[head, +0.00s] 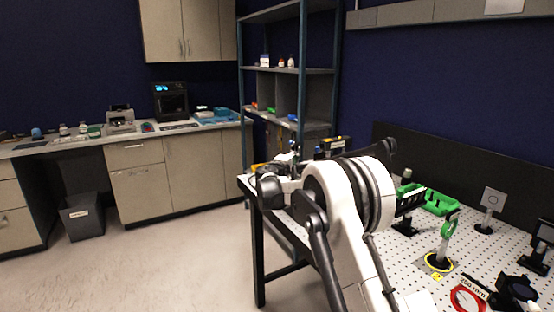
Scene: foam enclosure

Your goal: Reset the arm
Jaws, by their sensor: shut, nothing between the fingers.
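My white and black arm (345,195) rises from the bottom of the head view and bends over the near left part of the perforated table. Its links fill the middle of the picture. I cannot make out my gripper's fingers. They seem hidden behind or among the arm's own links. I see no object carried by the arm.
The perforated table (405,258) holds a green tray (440,203), a green ring mount (448,228), a red ring (467,298) and black-based mounts close to the arm. A dark panel backs it. A shelf rack (290,70) stands behind. Open floor (170,265) lies left.

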